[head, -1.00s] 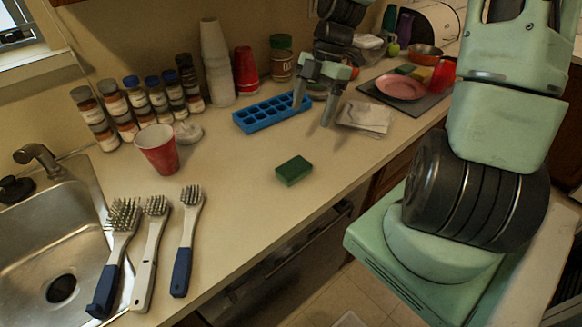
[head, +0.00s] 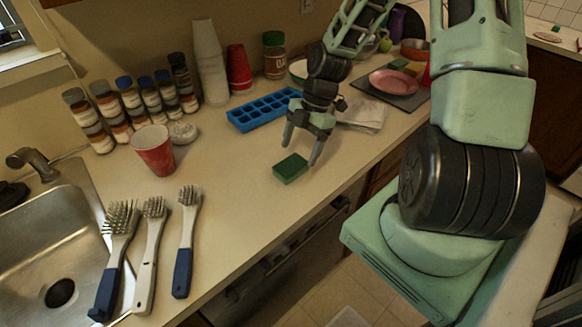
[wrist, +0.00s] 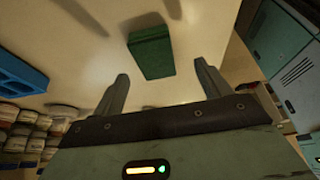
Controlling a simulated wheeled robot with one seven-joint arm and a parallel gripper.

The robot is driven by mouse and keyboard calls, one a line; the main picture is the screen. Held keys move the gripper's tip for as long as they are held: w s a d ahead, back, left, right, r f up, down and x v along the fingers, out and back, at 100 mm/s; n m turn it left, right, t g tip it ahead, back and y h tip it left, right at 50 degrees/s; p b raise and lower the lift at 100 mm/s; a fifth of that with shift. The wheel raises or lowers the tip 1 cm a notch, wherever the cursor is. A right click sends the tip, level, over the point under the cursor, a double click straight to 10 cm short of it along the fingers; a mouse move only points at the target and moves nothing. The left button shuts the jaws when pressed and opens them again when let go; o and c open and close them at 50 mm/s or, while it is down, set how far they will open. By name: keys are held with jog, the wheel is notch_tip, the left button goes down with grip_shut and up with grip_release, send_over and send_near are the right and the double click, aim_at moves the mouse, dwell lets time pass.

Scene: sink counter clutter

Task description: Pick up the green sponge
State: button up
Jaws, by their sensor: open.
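The green sponge (head: 291,168) lies flat on the counter, near its front edge, in the middle of the head view. In the wrist view the sponge (wrist: 151,52) is ahead of the fingertips, roughly between their lines. My gripper (head: 301,152) is open and empty, with its fingers pointing down just behind and beside the sponge. In the wrist view my gripper (wrist: 160,72) has its two fingers spread wide. I see no contact with the sponge; the exact height of the fingertips above the counter is hard to tell.
A blue ice tray (head: 264,110) lies behind the sponge. A red cup (head: 153,149), several spice jars (head: 133,102) and three brushes (head: 151,250) stand or lie to the left. A folded cloth (head: 361,113) is to the right. The counter around the sponge is clear.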

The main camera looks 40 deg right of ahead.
aim_at(291, 164)
jog(key=x, duration=0.1)
jog(key=p+x, duration=0.1)
jog(key=x, duration=0.2)
jog(key=shift+w+a, duration=0.2)
jog(key=shift+w, duration=0.2)
jog(key=shift+a+f, duration=0.1)
jog(key=shift+f, duration=0.4)
jog(key=c, duration=1.1)
notch_tip(291, 164, up, 10)
jog(key=shift+b, duration=0.35)
